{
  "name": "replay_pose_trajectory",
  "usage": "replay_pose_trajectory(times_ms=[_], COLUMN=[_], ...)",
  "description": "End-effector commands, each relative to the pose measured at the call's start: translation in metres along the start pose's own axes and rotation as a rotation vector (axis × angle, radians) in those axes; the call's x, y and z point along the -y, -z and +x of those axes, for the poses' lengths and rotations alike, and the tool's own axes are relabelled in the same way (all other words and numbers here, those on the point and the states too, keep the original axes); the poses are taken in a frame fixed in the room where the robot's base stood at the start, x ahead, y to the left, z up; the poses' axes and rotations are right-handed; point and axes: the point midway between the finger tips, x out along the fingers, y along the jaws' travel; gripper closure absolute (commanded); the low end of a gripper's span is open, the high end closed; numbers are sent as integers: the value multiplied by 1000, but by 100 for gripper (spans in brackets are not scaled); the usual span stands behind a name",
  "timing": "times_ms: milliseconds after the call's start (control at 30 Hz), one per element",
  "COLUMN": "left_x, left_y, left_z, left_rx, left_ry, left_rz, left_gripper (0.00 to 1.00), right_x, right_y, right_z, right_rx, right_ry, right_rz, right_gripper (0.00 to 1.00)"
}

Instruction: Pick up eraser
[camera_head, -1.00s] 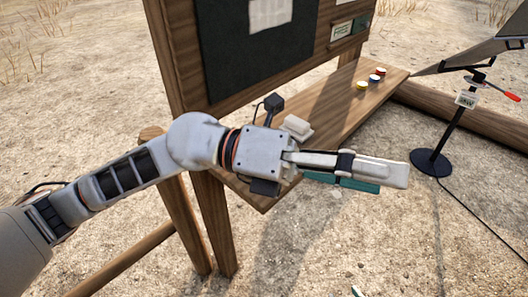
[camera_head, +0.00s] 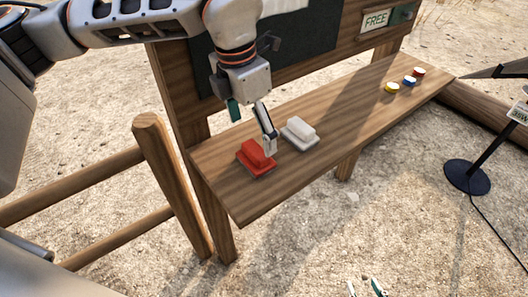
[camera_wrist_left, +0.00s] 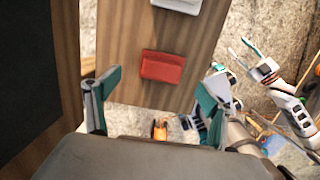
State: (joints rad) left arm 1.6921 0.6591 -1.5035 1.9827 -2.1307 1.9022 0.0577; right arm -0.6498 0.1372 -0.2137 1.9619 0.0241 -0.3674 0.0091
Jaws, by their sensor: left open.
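A red eraser (camera_head: 256,157) lies on the near left end of the wooden ledge (camera_head: 320,122). A white eraser (camera_head: 300,133) lies just to its right. My left gripper (camera_head: 250,122) points down above the ledge, open and empty, with one finger close to the red eraser in the picture. In the left wrist view the red eraser (camera_wrist_left: 162,66) shows beyond and between the parted fingers. The white eraser (camera_wrist_left: 178,5) is cut by the top edge there. My right gripper (camera_head: 366,288) shows only its parted fingertips at the bottom edge; the left wrist view shows it open (camera_wrist_left: 242,50).
A dark board (camera_head: 285,50) in a wooden frame rises behind the ledge. Yellow, blue and red round items (camera_head: 409,81) stand at the ledge's far end. A wooden post (camera_head: 165,170) stands left of the ledge. A black stand (camera_head: 468,176) is at right.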

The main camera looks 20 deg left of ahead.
Motion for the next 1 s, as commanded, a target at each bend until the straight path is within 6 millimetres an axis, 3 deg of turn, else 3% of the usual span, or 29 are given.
replay_pose_trajectory(times_ms=[533, 867, 1000], left_x=[5, 5, 4], left_y=[1, 0, 0], left_z=[65, 74, 74], left_rx=[-2, -1, -1], left_ry=[4, 4, 4], left_rz=[2, 3, 3], left_gripper=[18, 18, 49], right_x=[-1, -2, -3], right_y=[5, 7, 8], right_z=[-3, -3, -3], right_rx=[-1, -4, -5], right_ry=[-1, -2, -2], right_rz=[0, -3, -4], right_gripper=[60, 60, 60])
